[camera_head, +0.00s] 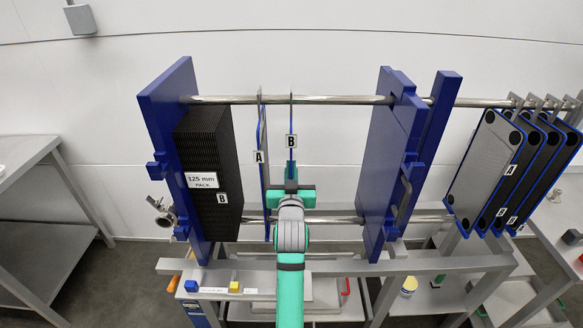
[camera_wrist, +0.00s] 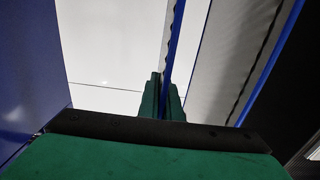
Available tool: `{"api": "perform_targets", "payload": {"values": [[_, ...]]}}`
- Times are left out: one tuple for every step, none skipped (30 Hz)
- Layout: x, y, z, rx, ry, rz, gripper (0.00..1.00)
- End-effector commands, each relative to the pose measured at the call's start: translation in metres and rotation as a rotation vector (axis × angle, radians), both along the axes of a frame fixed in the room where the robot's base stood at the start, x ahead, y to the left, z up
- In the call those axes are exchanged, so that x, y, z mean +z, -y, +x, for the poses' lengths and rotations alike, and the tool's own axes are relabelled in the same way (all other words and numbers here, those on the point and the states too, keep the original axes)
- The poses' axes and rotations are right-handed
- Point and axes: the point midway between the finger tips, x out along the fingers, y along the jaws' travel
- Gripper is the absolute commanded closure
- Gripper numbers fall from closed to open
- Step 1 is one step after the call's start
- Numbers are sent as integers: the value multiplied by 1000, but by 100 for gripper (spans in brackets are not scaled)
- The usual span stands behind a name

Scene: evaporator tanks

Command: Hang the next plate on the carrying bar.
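The upper carrying bar (camera_head: 335,100) runs across the frame. A thin blue-edged plate labelled B (camera_head: 291,125) stands edge-on in the gap, its top at the bar; whether its hook sits on the bar is too small to tell. My gripper (camera_head: 291,186) is at its lower part. In the wrist view my gripper's fingers (camera_wrist: 165,100) close on both sides of plate B's edge (camera_wrist: 171,45). A plate labelled A (camera_head: 262,135) hangs just left of plate B, apart from it. The black plate pack (camera_head: 205,150), marked 125 mm and B, stands against the left blue frame.
The blue left frame plate (camera_head: 170,110) and blue right cover (camera_head: 390,150) bound the gap; free room lies between plate B and the cover. Several spare plates (camera_head: 485,150) hang at the right. A lower bar (camera_head: 330,220) and a grey bench rail (camera_head: 440,264) run below.

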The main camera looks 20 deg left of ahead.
Motion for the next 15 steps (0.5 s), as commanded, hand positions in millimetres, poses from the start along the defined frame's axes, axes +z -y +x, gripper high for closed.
{"api": "perform_targets", "payload": {"values": [[1, 0, 0, 0, 3, 1, 100], [1, 0, 0, 0, 3, 1, 100], [1, 0, 0, 0, 3, 1, 100], [1, 0, 0, 0, 3, 1, 100], [1, 0, 0, 0, 3, 1, 100], [1, 0, 0, 0, 4, 1, 100], [1, 0, 0, 0, 4, 1, 100], [1, 0, 0, 0, 4, 1, 100], [1, 0, 0, 0, 4, 1, 100], [1, 0, 0, 0, 4, 1, 88], [1, 0, 0, 0, 3, 1, 81], [1, 0, 0, 0, 3, 1, 74], [1, 0, 0, 0, 3, 1, 74], [1, 0, 0, 0, 3, 1, 74], [0, 0, 0, 0, 2, 1, 74]]}}
